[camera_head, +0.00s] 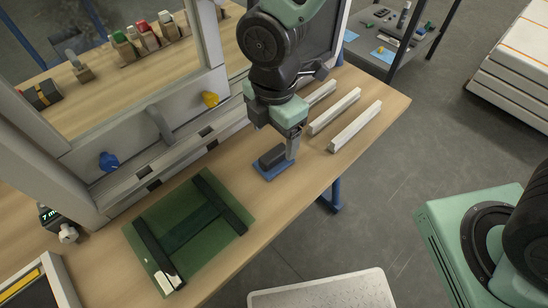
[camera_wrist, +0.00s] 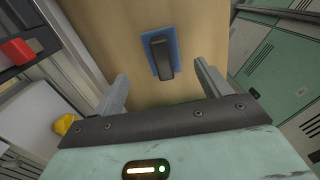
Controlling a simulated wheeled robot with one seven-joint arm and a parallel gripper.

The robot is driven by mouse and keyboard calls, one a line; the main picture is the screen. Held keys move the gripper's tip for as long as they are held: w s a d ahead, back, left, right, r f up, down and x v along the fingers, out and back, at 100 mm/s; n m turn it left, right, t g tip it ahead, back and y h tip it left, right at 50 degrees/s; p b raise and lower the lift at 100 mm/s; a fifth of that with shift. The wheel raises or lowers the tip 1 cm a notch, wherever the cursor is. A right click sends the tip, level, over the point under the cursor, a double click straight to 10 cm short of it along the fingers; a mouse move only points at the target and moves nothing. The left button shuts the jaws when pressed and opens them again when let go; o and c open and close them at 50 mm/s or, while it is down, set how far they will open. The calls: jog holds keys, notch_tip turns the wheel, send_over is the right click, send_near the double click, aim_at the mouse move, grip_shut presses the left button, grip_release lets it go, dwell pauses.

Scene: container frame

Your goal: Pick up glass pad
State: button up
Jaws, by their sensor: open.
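A small black block on a flat blue pad (camera_head: 260,172) lies on the wooden bench near its front edge; I take this to be the glass pad. In the wrist view the black block (camera_wrist: 161,56) stands on the blue pad, ahead of my fingertips and roughly centred between them. My gripper (camera_head: 288,152) points down just above the bench, close to the block's right side. The wrist view shows its two fingers (camera_wrist: 161,72) apart, with nothing held. I cannot tell whether either finger touches the block. One finger is mostly hidden in the head view.
A green translucent sheet with dark strips (camera_head: 184,240) lies left on the bench. Several pale bars (camera_head: 356,126) lie right of my gripper. A grey frame with a blue knob (camera_head: 109,161) and yellow knob (camera_head: 210,99) stands behind. Bare bench lies between sheet and pad.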

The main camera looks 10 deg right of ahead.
aim_at(275, 152)
jog(key=shift+s+d+f, duration=0.1)
jog(key=shift+f, duration=1.55)
jog(key=shift+s+f, duration=0.1)
jog(key=shift+f, duration=1.55)
jog(key=c, duration=1.1)
